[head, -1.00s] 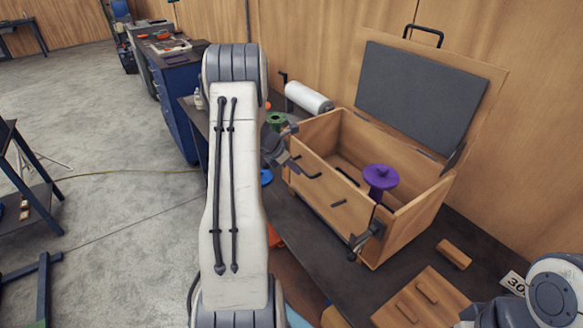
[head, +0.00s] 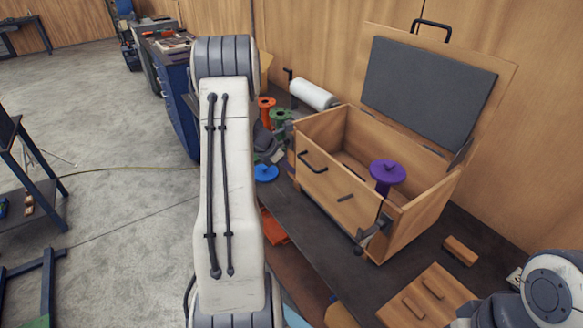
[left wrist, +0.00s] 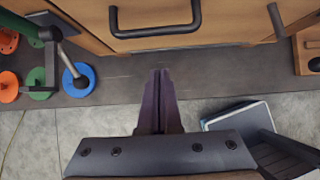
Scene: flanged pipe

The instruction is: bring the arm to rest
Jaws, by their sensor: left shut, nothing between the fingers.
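The purple flanged pipe (head: 386,174) stands upright inside the open wooden box (head: 335,190). Part of my right arm shows at the lower right; its gripper is out of view.
Orange (head: 266,103), green (head: 281,117) and blue (head: 265,173) flanged pieces are left of the box. A white roll (head: 313,95) lies behind. A dark clamp (head: 374,236) is at the box's front right corner. Wooden blocks (head: 460,250) lie on the dark table.

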